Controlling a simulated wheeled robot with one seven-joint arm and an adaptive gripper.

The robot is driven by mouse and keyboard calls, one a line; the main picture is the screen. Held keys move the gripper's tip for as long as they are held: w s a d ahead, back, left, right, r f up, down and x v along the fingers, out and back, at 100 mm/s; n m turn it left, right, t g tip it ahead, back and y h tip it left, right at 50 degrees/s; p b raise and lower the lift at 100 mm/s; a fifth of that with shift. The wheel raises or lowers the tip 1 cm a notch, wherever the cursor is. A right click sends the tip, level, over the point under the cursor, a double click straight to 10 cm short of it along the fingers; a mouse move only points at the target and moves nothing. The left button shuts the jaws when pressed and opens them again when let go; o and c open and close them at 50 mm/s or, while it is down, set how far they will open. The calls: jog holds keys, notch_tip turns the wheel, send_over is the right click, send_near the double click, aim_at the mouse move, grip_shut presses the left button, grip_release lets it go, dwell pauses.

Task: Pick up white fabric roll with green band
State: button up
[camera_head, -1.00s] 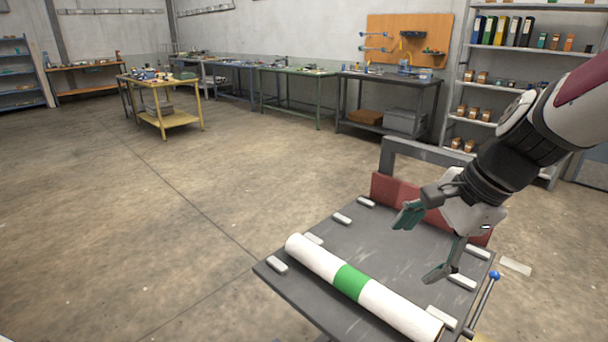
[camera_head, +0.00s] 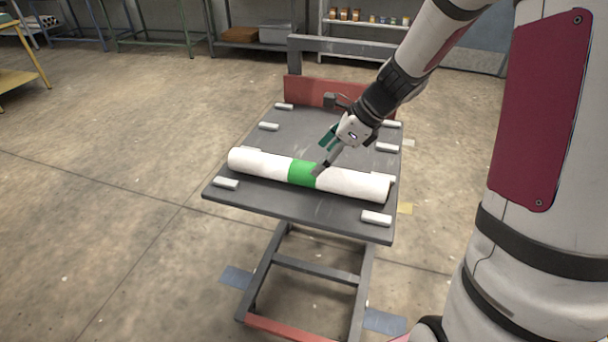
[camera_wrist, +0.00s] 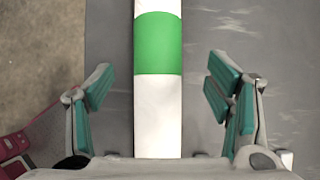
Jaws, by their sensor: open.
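The white fabric roll (camera_head: 350,183) lies across the near part of a dark grey lift table, with a green band (camera_head: 302,173) around its middle. My gripper (camera_head: 321,154) is open just above the roll, close to the right side of the band. In the wrist view the roll (camera_wrist: 158,115) runs upright between the open green-padded fingers of my gripper (camera_wrist: 165,95), with a gap on each side. The green band (camera_wrist: 158,43) shows above the fingertips there. The fingers look apart from the roll; their exact height above it is hard to tell.
The lift table (camera_head: 300,207) has small white blocks (camera_head: 376,218) along its sides and a red panel (camera_head: 312,92) at its back. A grey frame (camera_head: 340,46) stands behind it. Open floor (camera_head: 110,190) lies to the left. Benches and shelves stand far back.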

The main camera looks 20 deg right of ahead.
aim_at(311, 166)
jog(key=x, duration=0.5)
jog(key=b+x, duration=0.1)
jog(key=x, duration=0.1)
jog(key=shift+w+a+f, duration=0.1)
jog(key=shift+a, duration=0.3)
jog(key=c, duration=1.6)
